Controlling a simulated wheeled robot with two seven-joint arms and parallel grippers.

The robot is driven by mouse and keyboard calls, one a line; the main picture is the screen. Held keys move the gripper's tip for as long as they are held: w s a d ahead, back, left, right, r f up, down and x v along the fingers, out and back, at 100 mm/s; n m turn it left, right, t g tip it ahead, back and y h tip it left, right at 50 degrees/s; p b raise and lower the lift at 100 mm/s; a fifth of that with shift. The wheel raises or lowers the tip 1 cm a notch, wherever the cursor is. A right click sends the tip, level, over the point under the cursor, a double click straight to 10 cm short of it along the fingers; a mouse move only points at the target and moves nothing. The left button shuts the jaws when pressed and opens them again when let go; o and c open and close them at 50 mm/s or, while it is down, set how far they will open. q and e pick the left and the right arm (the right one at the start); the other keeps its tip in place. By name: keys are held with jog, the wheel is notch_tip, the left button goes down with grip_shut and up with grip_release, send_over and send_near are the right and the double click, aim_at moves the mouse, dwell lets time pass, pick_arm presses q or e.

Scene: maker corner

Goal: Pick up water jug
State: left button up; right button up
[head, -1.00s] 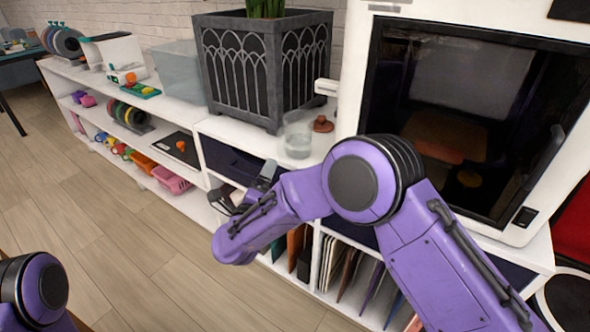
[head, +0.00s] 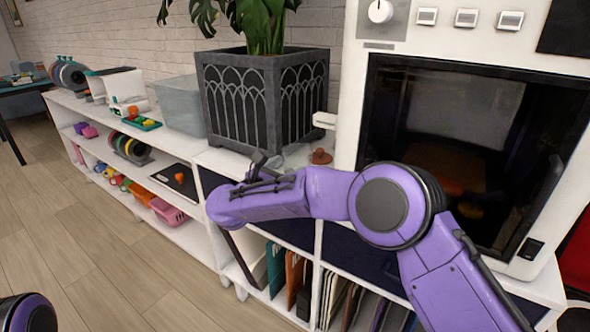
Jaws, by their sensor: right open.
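The water jug (head: 296,154) is a clear container on the white shelf top, in front of the grey planter's right side. Only its upper part shows faintly; my right arm hides the rest. My right gripper (head: 262,166) is at the shelf top's front edge, just left of the jug in the picture. Its dark fingers are small and partly hidden behind my purple wrist, and it is open. I cannot tell whether it touches the jug. My left gripper is out of view.
The grey planter (head: 222,105) with a leafy plant stands behind the gripper. A small reddish-brown object (head: 320,157) is right of the jug. A white machine with a dark window (head: 450,130) stands at right. A clear bin (head: 180,108) is left of the planter.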

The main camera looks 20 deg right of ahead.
jog(key=shift+w+d, duration=0.3)
jog(key=shift+d, duration=0.05)
jog(key=c, duration=1.1)
jog(key=shift+r, duration=0.1)
jog(key=shift+c, duration=0.2)
